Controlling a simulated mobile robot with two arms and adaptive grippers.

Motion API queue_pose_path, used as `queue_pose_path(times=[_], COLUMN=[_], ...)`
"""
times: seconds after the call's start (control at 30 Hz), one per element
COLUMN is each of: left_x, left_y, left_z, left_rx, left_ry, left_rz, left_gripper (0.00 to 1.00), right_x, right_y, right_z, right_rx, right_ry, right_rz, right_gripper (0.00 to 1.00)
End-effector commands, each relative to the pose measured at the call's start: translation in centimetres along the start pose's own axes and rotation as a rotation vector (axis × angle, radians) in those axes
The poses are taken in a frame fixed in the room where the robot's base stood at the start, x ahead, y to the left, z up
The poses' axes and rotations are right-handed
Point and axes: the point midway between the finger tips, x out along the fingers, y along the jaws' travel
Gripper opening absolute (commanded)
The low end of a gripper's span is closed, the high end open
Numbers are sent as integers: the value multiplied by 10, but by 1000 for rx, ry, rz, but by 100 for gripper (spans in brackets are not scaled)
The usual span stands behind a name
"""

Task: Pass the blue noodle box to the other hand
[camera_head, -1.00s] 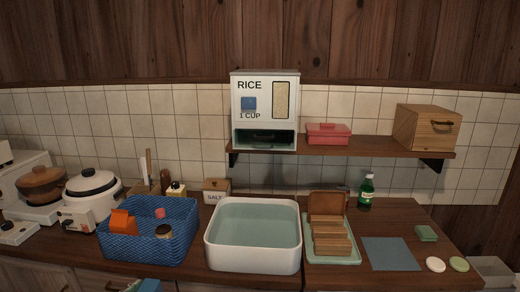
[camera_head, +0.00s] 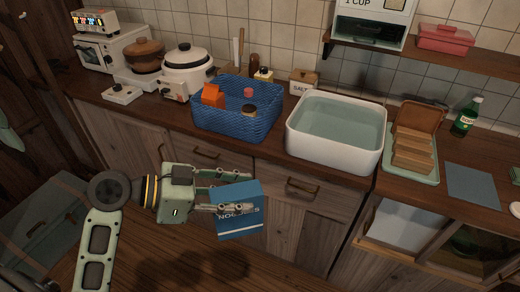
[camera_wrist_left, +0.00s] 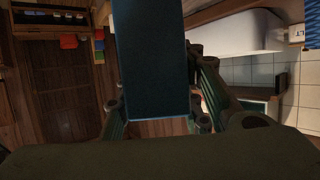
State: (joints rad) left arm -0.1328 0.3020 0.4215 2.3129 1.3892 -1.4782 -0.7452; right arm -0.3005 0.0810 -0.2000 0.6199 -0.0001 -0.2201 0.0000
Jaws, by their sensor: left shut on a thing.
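The blue noodle box (camera_head: 238,213), with white lettering partly covered by a finger, is held in front of the counter drawers. My left gripper (camera_head: 228,191) comes in from the left and is shut on the box, its fingers on either side. In the left wrist view the box (camera_wrist_left: 152,65) stands out between the fingers of the left gripper (camera_wrist_left: 158,110). The box appears clear of the counter. My right gripper is not in view.
A blue basket (camera_head: 222,128) with several items and a white basin (camera_head: 300,148) of water stand on the counter. The floor before the drawers looks clear.

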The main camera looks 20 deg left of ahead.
Motion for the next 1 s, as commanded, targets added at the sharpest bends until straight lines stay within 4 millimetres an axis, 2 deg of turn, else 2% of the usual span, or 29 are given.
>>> queue_pose_path(times=[0.17, 0.7, 1.0], left_x=[15, 84, 109], left_y=[6, 41, 54], left_z=[-18, -92, -119], left_rx=[39, 186, 240], left_ry=[3, 4, 3], left_rz=[75, 434, 567], left_gripper=[0, 0, 0], right_x=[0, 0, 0], right_y=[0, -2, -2], right_z=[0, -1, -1], right_rx=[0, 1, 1], right_ry=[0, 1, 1], right_rz=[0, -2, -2], right_gripper=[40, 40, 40])
